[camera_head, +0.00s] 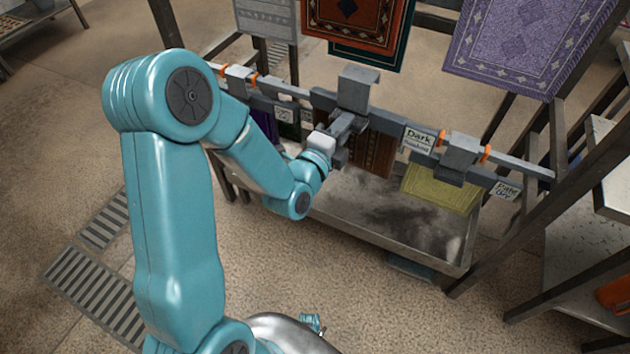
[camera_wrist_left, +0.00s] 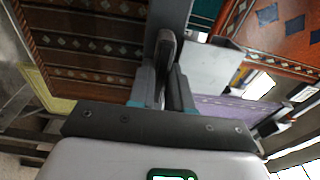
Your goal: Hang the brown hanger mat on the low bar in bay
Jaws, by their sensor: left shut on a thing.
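The brown hanger mat (camera_head: 371,153) hangs upright below its grey hanger block (camera_head: 358,88), at the middle of the low bar (camera_head: 522,168). Its patterned face fills the upper left of the left wrist view (camera_wrist_left: 85,48). My left gripper (camera_head: 343,130) is in front of the mat, shut on a grey part of the hanger; the fingers (camera_wrist_left: 168,88) close on it in the wrist view. The hanger block is at the bar, but I cannot tell whether it rests on it.
A yellow mat (camera_head: 440,190) hangs to the right, near a "Dark" sign (camera_head: 419,139) and orange bands (camera_head: 486,154). Other hangers occupy the bar's left end. A grey trough (camera_head: 385,222) stands below. Red (camera_head: 362,25) and purple rugs (camera_head: 525,40) hang behind.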

